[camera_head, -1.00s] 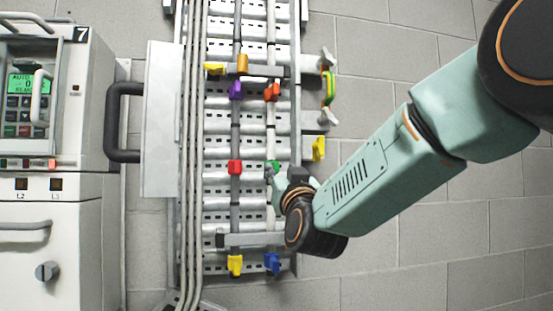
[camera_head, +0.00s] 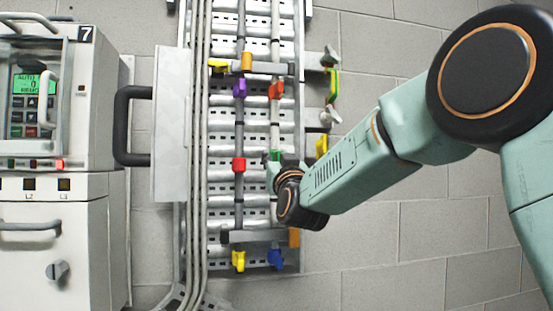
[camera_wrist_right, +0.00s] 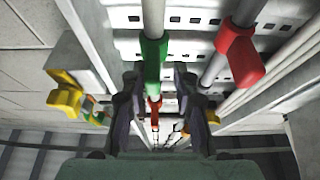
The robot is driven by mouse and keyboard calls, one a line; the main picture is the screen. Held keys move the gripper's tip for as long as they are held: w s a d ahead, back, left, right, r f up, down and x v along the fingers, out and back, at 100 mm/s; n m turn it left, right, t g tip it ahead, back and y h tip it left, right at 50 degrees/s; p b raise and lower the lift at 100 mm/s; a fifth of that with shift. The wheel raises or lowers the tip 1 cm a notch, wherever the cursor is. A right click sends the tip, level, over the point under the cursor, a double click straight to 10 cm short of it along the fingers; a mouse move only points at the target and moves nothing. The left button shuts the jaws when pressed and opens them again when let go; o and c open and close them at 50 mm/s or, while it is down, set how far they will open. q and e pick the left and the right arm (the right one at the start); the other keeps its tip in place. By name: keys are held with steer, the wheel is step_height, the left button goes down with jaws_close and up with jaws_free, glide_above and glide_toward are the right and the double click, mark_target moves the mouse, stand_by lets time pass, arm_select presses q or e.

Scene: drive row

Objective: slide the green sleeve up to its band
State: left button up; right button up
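The green sleeve (camera_wrist_right: 152,62) sits on a pale vertical pipe in the right wrist view, where it stands between the two fingers of my right gripper (camera_wrist_right: 156,92). The fingers are spread on either side of it, and narrow gaps seem to show. In the head view, only a small part of the green sleeve (camera_head: 276,155) shows above my right gripper (camera_head: 275,174); the wrist hides the rest. I cannot make out a band for certain. My left gripper is out of view.
A red handle (camera_head: 238,165) is on the pipe to the left. An orange-red handle (camera_head: 276,90) is higher on the sleeve's pipe. Yellow (camera_head: 238,261) and blue (camera_head: 275,258) handles are below. A white cabinet (camera_head: 60,230) stands at left. Bare wall is at right.

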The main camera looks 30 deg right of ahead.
steer(key=shift+w+f, duration=0.15)
steer(key=shift+w, duration=0.1)
steer(key=shift+c, duration=0.6)
steer(key=shift+w+d+f, duration=0.15)
steer(key=shift+d+f, duration=0.1)
steer(key=shift+d, duration=0.45)
steer(key=c, duration=0.3)
steer(key=shift+a+r, duration=0.1)
steer(key=shift+a, duration=0.25)
jaws_close()
steer(key=shift+d, duration=0.2)
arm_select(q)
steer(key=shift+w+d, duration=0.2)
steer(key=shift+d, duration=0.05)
arm_select(e)
steer(key=shift+a, duration=0.1)
steer(key=shift+r, duration=0.1)
